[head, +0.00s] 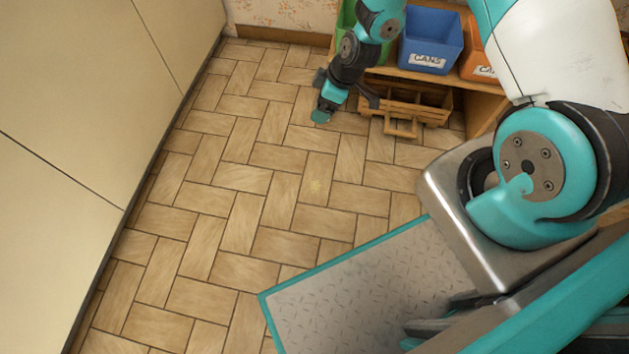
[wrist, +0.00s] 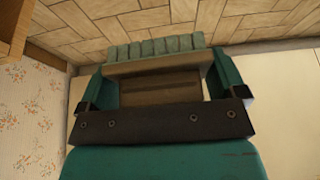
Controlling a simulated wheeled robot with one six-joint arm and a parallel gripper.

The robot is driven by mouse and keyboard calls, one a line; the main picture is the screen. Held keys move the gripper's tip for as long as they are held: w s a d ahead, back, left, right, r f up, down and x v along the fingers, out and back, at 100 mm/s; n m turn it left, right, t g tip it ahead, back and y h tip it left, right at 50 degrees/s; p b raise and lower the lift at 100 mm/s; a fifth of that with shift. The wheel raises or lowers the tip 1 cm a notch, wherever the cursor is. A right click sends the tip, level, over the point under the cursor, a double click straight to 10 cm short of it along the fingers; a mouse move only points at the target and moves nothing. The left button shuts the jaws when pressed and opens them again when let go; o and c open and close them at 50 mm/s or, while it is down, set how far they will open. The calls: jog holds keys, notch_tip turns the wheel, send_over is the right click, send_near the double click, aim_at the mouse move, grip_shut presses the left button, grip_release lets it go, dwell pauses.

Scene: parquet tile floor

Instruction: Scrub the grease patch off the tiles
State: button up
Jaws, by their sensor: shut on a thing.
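The grease patch (head: 316,186) is a small, faint yellowish spot on the floor tiles in the head view, near the middle. My gripper (head: 324,106) is beyond it, toward the shelf, pointing down. In the wrist view my gripper (wrist: 158,72) is shut on a scrub brush with a brown block (wrist: 158,66) and green bristles (wrist: 153,46). In the head view only a small green end of the brush (head: 320,117) shows, apart from the patch. Whether the bristles touch the floor I cannot tell.
A wooden shelf (head: 484,104) stands at the back right with a blue bin (head: 430,40) marked CANS, an orange bin (head: 476,62) and a green bin (head: 347,25). A slatted wooden crate (head: 405,98) is below. Pale cabinet fronts (head: 70,130) line the left. The floor between is clear.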

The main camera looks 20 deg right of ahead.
aim_at(312, 183)
jog(key=a+f+n+g+b, duration=0.1)
jog(key=f+n+b, duration=0.2)
jog(key=f, duration=0.6)
jog(key=s+a+f+n+g+b, duration=0.1)
jog(key=f+n+b, duration=0.2)
jog(key=f, duration=0.6)
jog(key=s+a+f+n+g+b, duration=0.1)
jog(key=f+n+b, duration=0.2)
jog(key=f+b, duration=0.3)
jog(key=shift+s+a+f+y, duration=0.1)
jog(key=shift+s+f+y, duration=0.1)
jog(key=shift+f, duration=0.75)
jog(key=shift+s+a+f+y, duration=0.1)
jog(key=shift+f+y, duration=0.1)
jog(key=shift+f, duration=0.9)
jog(key=shift+d+g, duration=0.1)
jog(key=shift+g, duration=0.2)
jog(key=shift+f+b, duration=1.75)
jog(key=shift+f, duration=0.35)
jog(key=shift+f, duration=0.15)
jog(key=shift+f+b, duration=0.7)
jog(key=shift+f, duration=0.05)
